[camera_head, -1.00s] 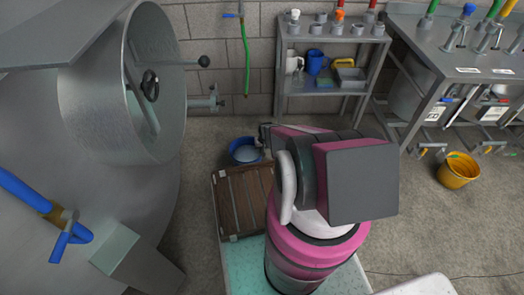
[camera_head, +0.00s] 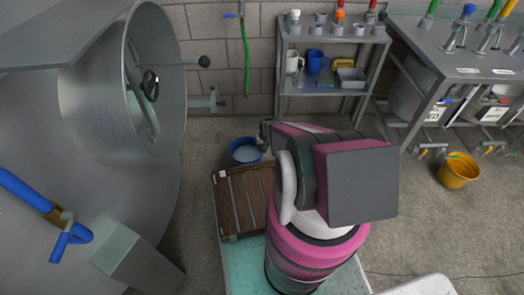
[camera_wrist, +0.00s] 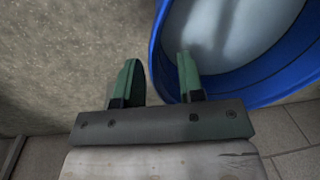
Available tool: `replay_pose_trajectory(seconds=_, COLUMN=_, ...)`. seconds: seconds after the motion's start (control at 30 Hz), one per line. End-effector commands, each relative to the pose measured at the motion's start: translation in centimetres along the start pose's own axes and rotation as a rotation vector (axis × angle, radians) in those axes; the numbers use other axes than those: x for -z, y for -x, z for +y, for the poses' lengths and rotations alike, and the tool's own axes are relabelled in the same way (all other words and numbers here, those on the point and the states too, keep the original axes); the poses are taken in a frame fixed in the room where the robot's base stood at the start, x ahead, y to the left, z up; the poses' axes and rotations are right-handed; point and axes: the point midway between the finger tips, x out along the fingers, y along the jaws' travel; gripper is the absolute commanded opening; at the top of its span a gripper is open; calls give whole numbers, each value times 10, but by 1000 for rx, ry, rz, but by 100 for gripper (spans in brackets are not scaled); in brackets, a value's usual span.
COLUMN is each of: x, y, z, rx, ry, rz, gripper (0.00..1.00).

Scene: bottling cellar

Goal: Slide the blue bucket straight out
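The blue bucket (camera_head: 232,153) stands on the floor beyond the brown slatted crate, near the large steel tank. It holds a pale grey liquid or has a pale inside. In the wrist view the bucket (camera_wrist: 272,92) fills the upper right. My gripper (camera_wrist: 160,75) is open. Its left green finger is outside the rim and its right one is over the inner side, so the rim lies between them; I cannot tell whether either finger touches. In the head view my gripper (camera_head: 265,130) is at the bucket's upper right edge, partly hidden by my arm.
The slatted crate (camera_head: 243,203) lies just in front of the bucket. The steel tank (camera_head: 110,120) takes up the left. A shelf (camera_head: 325,88) stands at the back wall, and a yellow bucket (camera_head: 458,171) is at the right. The floor left of the crate is clear.

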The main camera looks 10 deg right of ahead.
Motion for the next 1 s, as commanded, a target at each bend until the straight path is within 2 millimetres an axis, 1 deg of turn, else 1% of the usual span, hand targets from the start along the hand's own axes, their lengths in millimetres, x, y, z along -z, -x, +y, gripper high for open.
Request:
replay_pose_trajectory(seconds=0.03, x=-1, y=12, z=0, rx=0, ry=0, rz=2, gripper=36)
replay_pose_trajectory(seconds=0.2, x=-2, y=45, z=0, rx=0, ry=1, rz=2, gripper=36)
replay_pose_trajectory(seconds=0.3, x=-2, y=62, z=0, rx=0, ry=1, rz=2, gripper=36)
replay_pose_trajectory(seconds=0.4, x=-2, y=73, z=-1, rx=0, ry=2, rz=0, gripper=36)
replay_pose_trajectory(seconds=0.5, x=-1, y=78, z=0, rx=0, ry=2, rz=0, gripper=36)
replay_pose_trajectory(seconds=0.8, x=-1, y=78, z=0, rx=0, ry=2, rz=0, gripper=36)
replay_pose_trajectory(seconds=0.87, x=-2, y=84, z=-2, rx=-1, ry=3, rz=0, gripper=36)
replay_pose_trajectory(seconds=0.97, x=-12, y=110, z=-10, rx=-7, ry=9, rz=1, gripper=36)
replay_pose_trajectory(seconds=1.0, x=-17, y=128, z=-14, rx=-11, ry=12, rz=1, gripper=36)
